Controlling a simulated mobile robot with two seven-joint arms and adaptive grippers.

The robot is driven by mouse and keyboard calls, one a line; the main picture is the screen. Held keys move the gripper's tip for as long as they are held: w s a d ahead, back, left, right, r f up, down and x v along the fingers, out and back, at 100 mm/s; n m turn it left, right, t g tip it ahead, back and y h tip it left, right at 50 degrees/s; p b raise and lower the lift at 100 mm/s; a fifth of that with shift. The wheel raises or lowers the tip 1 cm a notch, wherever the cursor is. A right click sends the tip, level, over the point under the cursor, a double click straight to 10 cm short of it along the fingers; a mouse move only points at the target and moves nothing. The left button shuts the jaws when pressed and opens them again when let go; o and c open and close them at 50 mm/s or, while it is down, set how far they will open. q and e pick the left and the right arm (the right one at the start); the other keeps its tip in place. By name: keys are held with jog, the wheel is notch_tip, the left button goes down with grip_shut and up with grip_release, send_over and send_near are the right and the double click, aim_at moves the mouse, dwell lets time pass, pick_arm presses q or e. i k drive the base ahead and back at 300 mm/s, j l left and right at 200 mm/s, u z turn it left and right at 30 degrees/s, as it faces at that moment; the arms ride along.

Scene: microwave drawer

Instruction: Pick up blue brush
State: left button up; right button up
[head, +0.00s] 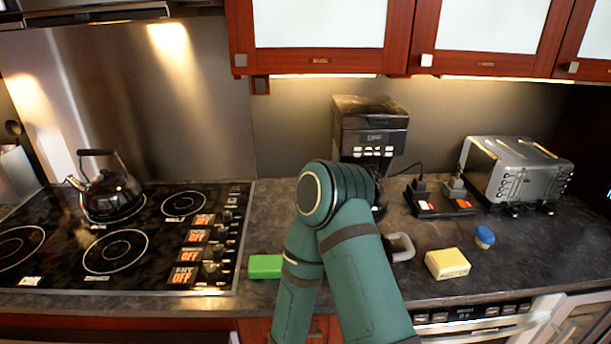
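A small blue-topped object with a pale lower part (484,237), likely the blue brush, stands on the dark countertop (540,260) at the right, in front of the toaster. One of my green arms (350,255) rises from the bottom centre and bends in the middle of the view. I cannot tell for certain which arm it is. No gripper fingers can be made out. The blue object stands well to the right of this arm, with nothing touching it.
A yellow block (447,263) lies left of the blue object, and a grey looped item (401,247) is beside my arm. A green block (265,266) lies left of it. A toaster (515,170), coffee maker (369,130) and cooktop with kettle (108,190) stand around.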

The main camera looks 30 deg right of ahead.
aim_at(483, 234)
jog(key=z, duration=2.35)
jog(key=i+l, duration=0.2)
jog(key=l, duration=0.15)
jog(key=i+l+u, duration=0.1)
jog(key=l, duration=0.2)
jog(key=i+l, duration=0.25)
jog(key=i+l+u, duration=0.1)
jog(key=l, duration=0.35)
jog(key=i+l, duration=0.2)
jog(key=l, duration=0.15)
jog(key=i+l+u, duration=0.1)
jog(key=l, duration=0.25)
jog(key=i, duration=0.05)
